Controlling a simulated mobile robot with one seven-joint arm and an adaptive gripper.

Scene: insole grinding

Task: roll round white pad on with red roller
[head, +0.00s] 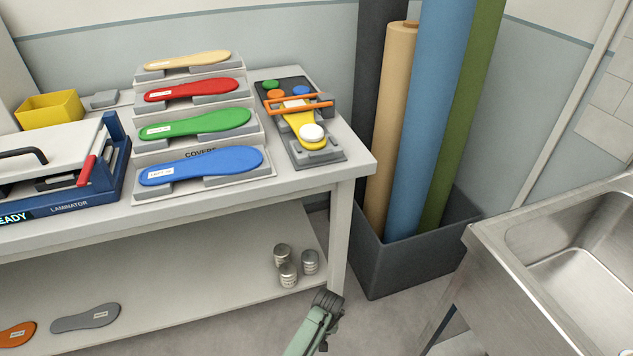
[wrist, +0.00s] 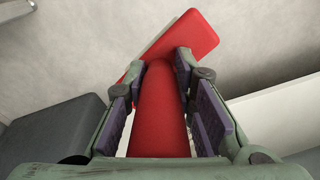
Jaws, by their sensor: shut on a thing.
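The round white pad (head: 312,132) sits on the near end of a yellow insole (head: 299,119), in a grey fixture (head: 325,158) with an orange bar across it, at the table's right end. My gripper (head: 327,300) is low in front of the table, below and apart from the pad. In the wrist view my gripper (wrist: 160,68) is shut around a red handle (wrist: 160,115), which appears to be the roller's. A broad red part (wrist: 197,38) shows beyond the handle's far end. The roller cannot be made out in the head view.
The table (head: 350,155) holds several coloured insoles on stands and a blue laminator (head: 70,205). Metal cylinders (head: 288,275) stand on the lower shelf. A dark bin (head: 400,265) of tall rolls stands right of the table, and a steel sink (head: 570,270) is at far right.

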